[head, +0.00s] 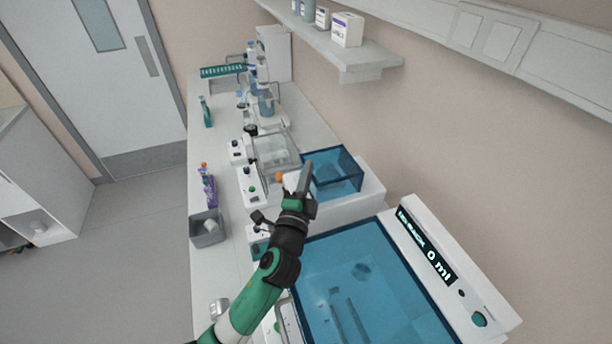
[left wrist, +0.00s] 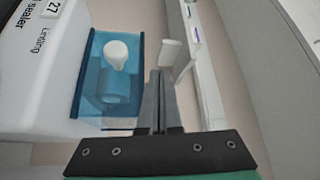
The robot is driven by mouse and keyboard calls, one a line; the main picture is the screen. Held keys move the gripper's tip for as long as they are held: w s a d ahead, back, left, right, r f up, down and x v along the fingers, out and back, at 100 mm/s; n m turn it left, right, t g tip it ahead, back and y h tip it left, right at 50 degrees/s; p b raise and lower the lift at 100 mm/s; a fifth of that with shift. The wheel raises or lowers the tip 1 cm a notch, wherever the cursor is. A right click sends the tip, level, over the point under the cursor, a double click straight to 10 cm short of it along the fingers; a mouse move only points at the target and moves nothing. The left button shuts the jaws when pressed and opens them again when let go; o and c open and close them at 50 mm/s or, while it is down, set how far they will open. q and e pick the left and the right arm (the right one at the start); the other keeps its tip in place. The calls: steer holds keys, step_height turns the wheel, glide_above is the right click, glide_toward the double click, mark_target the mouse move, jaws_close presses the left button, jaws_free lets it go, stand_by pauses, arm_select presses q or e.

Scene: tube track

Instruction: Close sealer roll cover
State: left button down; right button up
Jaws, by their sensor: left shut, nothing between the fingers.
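The sealer (head: 358,200) is a white machine at the middle of the bench. Its transparent blue roll cover (head: 333,172) is box-shaped and stands on it, and it also shows in the left wrist view (left wrist: 92,75). A white rounded piece (left wrist: 117,53) and a cylinder-like shape show at the cover in that view. I cannot tell how far the cover is open. My left gripper (head: 306,168) is shut and empty, close to the cover's left side in the head view. In the left wrist view its fingers (left wrist: 158,75) are just right of the cover. My right gripper is not in view.
A large machine with a blue transparent top (head: 375,275) and a "0 ml" display fills the bench's near right. A grey bin (head: 208,238) is at the left edge. Bottles and tube holders stand at the back. A wall shelf (head: 345,52) overhangs the right side.

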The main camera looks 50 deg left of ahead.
arm_select(q)
steer(key=b+v, duration=0.1)
steer(key=v, duration=1)
steer(key=shift+s+d, duration=0.15)
steer(key=shift+s, duration=0.1)
